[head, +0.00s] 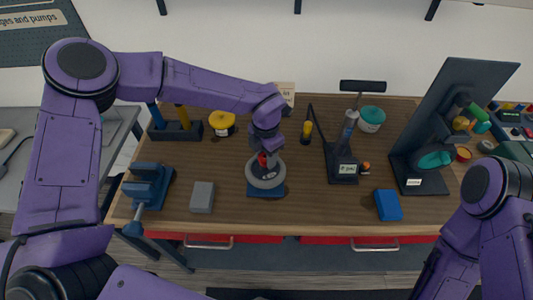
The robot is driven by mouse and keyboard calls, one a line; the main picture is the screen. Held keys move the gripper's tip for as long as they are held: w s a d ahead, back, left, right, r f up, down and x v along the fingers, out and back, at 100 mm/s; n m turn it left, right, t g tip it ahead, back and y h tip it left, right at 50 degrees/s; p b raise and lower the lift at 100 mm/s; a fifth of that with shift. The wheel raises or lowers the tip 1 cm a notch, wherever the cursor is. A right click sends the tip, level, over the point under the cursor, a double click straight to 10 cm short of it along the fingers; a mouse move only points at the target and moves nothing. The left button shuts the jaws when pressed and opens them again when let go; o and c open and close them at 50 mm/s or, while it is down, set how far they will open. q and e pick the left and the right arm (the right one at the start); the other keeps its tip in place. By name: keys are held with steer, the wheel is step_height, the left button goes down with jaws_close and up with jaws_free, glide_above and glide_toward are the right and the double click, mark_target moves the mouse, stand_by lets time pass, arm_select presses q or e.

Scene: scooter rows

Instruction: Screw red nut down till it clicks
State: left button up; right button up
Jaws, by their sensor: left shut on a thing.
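The red nut (262,160) shows as a small red patch at the centre of a round grey wheel-like part (266,178). That part rests on a dark blue base (258,193) on the wooden table. My left gripper (264,153) reaches in from the left and points down over the part, shut on the red nut. The fingers and wrist hide most of the nut and any thread under it. My right arm is at the lower right, and its gripper is out of view.
On the table (330,205) stand a blue vice (148,185), a grey block (202,196), a yellow container (222,122), a yellow-handled tool (307,130), a black stand (341,163), a teal-lidded jar (371,118), a blue box (388,204) and a tall dark panel (450,110). The front middle is clear.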

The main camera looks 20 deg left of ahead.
mark_target(264, 158)
arm_select(q)
steer(key=o, duration=0.8)
steer(key=shift+a, duration=0.1)
steer(key=o, duration=0.3)
steer(key=shift+s+a, duration=0.15)
steer(key=shift+r, duration=0.3)
step_height(264, 158, up, 10)
steer(key=b, duration=0.3)
